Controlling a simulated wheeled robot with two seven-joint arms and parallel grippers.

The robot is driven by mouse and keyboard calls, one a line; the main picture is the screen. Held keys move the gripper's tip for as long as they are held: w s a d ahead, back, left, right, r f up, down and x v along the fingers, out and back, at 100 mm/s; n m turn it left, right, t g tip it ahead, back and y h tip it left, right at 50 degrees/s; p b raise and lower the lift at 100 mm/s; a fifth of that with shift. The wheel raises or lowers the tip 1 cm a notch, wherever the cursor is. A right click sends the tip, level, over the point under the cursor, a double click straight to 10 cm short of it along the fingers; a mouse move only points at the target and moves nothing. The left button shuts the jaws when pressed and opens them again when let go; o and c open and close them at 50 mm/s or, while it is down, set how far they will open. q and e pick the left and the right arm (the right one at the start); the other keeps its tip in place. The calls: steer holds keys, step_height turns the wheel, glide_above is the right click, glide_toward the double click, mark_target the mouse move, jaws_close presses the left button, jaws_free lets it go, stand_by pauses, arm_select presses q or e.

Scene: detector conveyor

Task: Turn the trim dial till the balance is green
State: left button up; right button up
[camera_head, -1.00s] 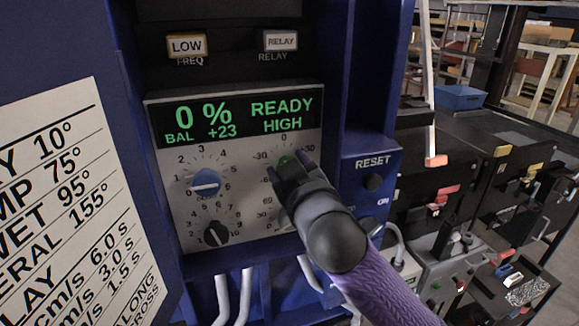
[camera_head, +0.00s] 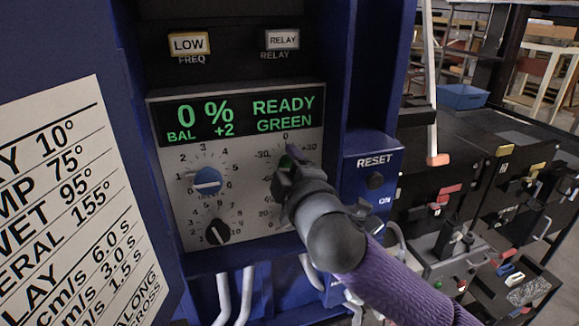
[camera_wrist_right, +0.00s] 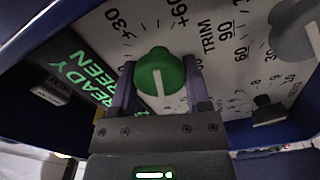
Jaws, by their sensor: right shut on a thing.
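My right gripper (camera_head: 287,164) is shut on this dial at the panel's upper right in the head view. The dial is mostly hidden there by the gripper, with only a bit of green showing. The display (camera_head: 238,115) reads 0 %, BAL +2, READY and GREEN in green letters. My left gripper is not in view.
A blue dial (camera_head: 207,181) and a black dial (camera_head: 217,231) sit left on the panel. LOW and RELAY buttons are above the display. A blue housing with a RESET button (camera_head: 375,181) stands close right of my gripper. Machines with coloured levers stand farther right.

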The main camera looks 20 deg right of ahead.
steer(key=shift+n, duration=0.5)
steer(key=o, duration=1.3)
steer(key=shift+w, duration=0.1)
